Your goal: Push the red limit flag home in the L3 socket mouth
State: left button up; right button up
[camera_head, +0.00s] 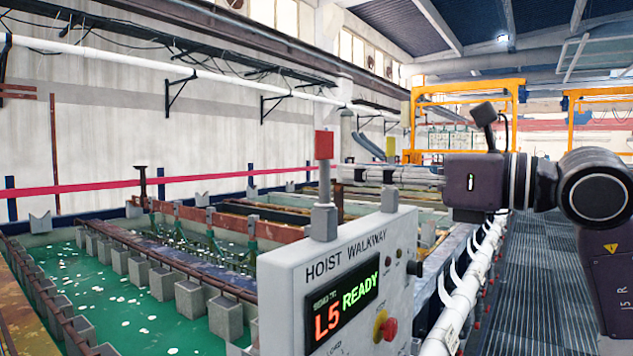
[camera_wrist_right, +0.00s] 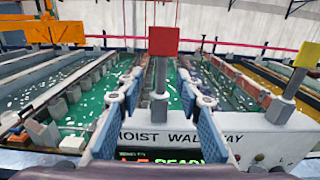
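The red limit flag (camera_head: 324,145) stands upright on a grey stem in a grey socket block (camera_head: 324,222) on top of the control box (camera_head: 284,285). The depth of its seating cannot be told. The right wrist view shows the red flag (camera_wrist_right: 163,41) near the centre, above the socket block (camera_wrist_right: 158,108). My right gripper (camera_head: 348,173) reaches in from the right, its tips near the flag's stem. Its fingers (camera_wrist_right: 159,93) are spread apart with nothing held, the flag's post showing between them in the picture. No L3 mark is readable. My left gripper is not in view.
The box reads HOIST WALKWAY and its display (camera_head: 342,308) shows L5 READY. A yellow flag (camera_head: 390,148) stands in another socket (camera_head: 389,199). A red knob (camera_head: 390,329) sits on the box. Green tanks (camera_head: 140,310) lie at left; a walkway (camera_head: 540,270) runs at right.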

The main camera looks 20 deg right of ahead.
aim_at(329, 174)
jog(key=p+x, duration=0.4)
jog(key=x, duration=0.3)
jog(key=shift+w+d+f, duration=0.1)
jog(key=shift+w, duration=0.05)
jog(key=shift+w+f, duration=0.15)
jog(key=shift+w, duration=0.05)
jog(key=shift+c, duration=0.7)
grip_shut()
